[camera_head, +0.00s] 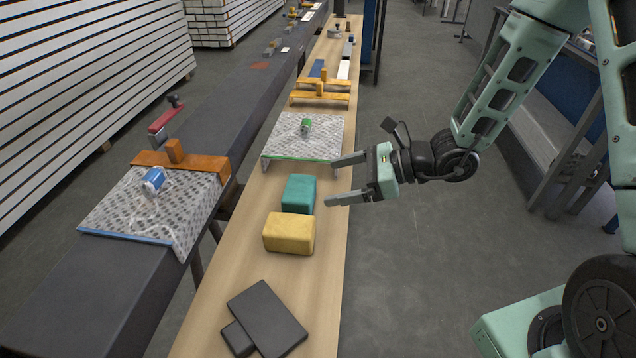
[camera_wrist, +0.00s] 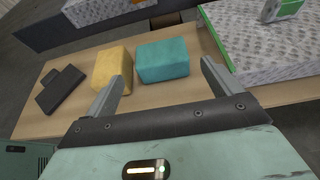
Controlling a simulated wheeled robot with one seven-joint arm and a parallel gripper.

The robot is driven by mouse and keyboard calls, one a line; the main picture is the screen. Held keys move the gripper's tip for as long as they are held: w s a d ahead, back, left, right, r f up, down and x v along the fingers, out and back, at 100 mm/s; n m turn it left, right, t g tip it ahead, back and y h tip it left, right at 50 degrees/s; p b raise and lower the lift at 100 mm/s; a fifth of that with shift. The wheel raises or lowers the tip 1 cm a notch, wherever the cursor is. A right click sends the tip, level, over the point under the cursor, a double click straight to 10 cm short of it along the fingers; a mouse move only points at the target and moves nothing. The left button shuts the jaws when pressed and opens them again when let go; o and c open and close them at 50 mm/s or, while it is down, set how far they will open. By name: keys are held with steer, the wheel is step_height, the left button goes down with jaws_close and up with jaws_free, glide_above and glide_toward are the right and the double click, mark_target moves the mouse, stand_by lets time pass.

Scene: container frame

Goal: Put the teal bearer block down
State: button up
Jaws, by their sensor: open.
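The teal bearer block (camera_head: 299,193) rests on the wooden bench (camera_head: 215,318), just behind a yellow block (camera_head: 289,233). In the wrist view the teal block (camera_wrist: 163,60) lies beyond my fingertips, between the yellow block (camera_wrist: 113,67) and a patterned sheet-covered piece. My gripper (camera_head: 338,180) is open and empty, to the right of the teal block and apart from it. Its two fingers also show in the wrist view (camera_wrist: 162,78), spread with nothing between them.
A patterned plate with a green edge (camera_head: 305,135) stands behind the teal block. Dark grey pieces (camera_head: 268,315) lie at the bench's near end. Orange clamp-like frames (camera_head: 320,97) sit farther back. A dark beam (camera_head: 75,300) with another patterned plate (camera_head: 150,205) runs left. Open floor lies right.

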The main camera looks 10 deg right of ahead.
steer(key=shift+s+d+r, duration=0.15)
steer(key=shift+d+r, duration=0.05)
steer(key=shift+d, duration=0.25)
steer(key=shift+s+r, duration=0.15)
steer(key=shift+s, duration=0.05)
steer(key=s+a+r+n+g, duration=0.3)
steer(key=s+a+n+g, duration=0.3)
steer(key=s+n, duration=0.25)
steer(key=s+d+r+n+h, duration=0.1)
steer(key=s+r+n+h, duration=0.1)
steer(key=s+n+h, duration=0.4)
steer(key=s+d+r+n+t+h, duration=0.1)
steer(key=s+n+h, duration=0.4)
steer(key=n, duration=1)
steer(key=s+r, duration=0.1)
steer(key=s, duration=0.2)
steer(key=shift+r+n+h, duration=0.3)
steer(key=shift+n+h, duration=0.05)
steer(key=shift+h, duration=0.05)
steer(key=shift+s, duration=0.1)
step_height(320, 180, up, 8)
steer(key=p, duration=0.8)
